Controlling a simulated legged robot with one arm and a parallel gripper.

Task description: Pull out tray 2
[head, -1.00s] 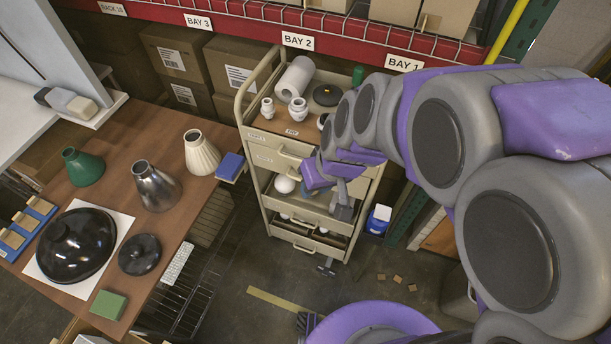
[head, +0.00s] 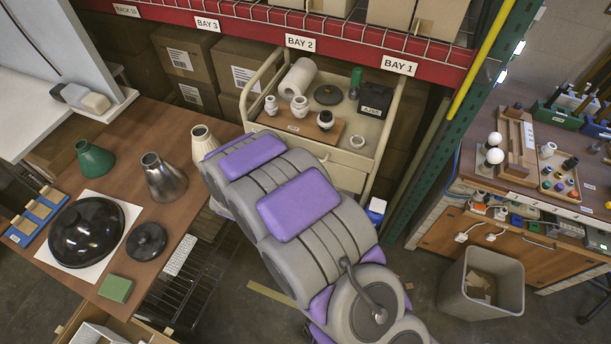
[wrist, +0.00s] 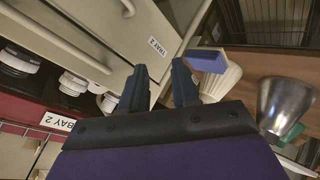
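The beige drawer cart (head: 372,130) stands below the BAY 2 and BAY 1 signs. My arm hides most of its drawer fronts in the head view. In the wrist view, the front of tray 2 (wrist: 115,75) carries a white "TRAY 2" label (wrist: 152,47). My gripper is hidden in the head view.
The brown table (head: 150,225) on the left holds a metal shade (head: 165,180) and a cream shade (head: 203,143). A grey bin (head: 482,285) stands right, with open floor beside it.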

